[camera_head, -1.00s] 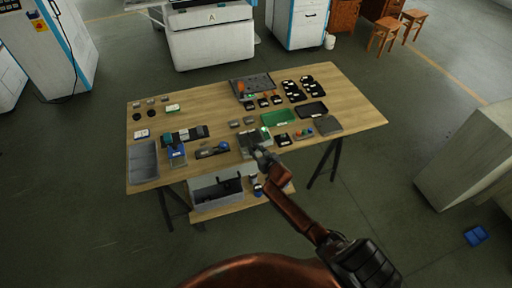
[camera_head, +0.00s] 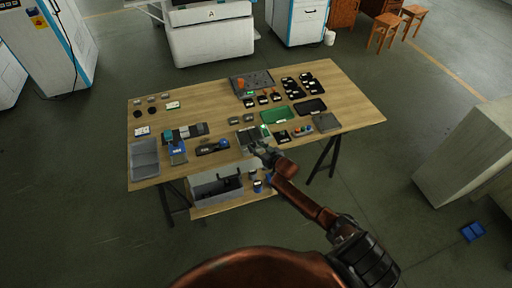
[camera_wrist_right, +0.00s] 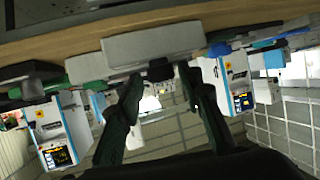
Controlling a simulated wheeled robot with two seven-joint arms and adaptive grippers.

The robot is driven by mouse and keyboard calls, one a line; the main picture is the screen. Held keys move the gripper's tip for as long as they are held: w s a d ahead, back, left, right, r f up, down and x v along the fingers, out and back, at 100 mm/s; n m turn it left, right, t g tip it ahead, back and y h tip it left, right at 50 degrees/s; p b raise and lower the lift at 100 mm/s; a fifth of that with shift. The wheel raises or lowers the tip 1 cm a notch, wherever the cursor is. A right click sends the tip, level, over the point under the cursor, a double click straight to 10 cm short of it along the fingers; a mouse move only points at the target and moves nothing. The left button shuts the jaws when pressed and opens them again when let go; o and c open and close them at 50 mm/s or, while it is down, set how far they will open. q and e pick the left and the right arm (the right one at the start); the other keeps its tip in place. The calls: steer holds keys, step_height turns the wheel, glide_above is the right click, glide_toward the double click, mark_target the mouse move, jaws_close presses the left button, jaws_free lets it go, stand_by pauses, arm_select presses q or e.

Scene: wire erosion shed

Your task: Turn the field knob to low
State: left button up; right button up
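A grey box-like device (camera_head: 246,134) with a small green patch stands at the front middle of the table. My right gripper (camera_head: 259,150) is at its front edge. In the right wrist view a pale grey box (camera_wrist_right: 150,46) spans the top, with a small dark knob-like part (camera_wrist_right: 160,70) below it. My right gripper (camera_wrist_right: 161,84) is open there, its two dark fingers apart with that part between or just beyond the tips. I cannot tell whether they touch it. No label or knob pointer is readable, so I cannot tell the field knob's setting. My left gripper is out of view.
The wooden table (camera_head: 345,98) holds several small devices. A grey open bin (camera_head: 215,187) stands on the lower shelf. The table's right end is clear.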

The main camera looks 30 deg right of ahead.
steer(key=shift+o, duration=0.8)
steer(key=shift+s+r, duration=0.1)
steer(key=shift+s, duration=0.4)
steer(key=v, duration=1.1)
steer(key=shift+d+r, duration=0.1)
steer(key=shift+r, duration=0.05)
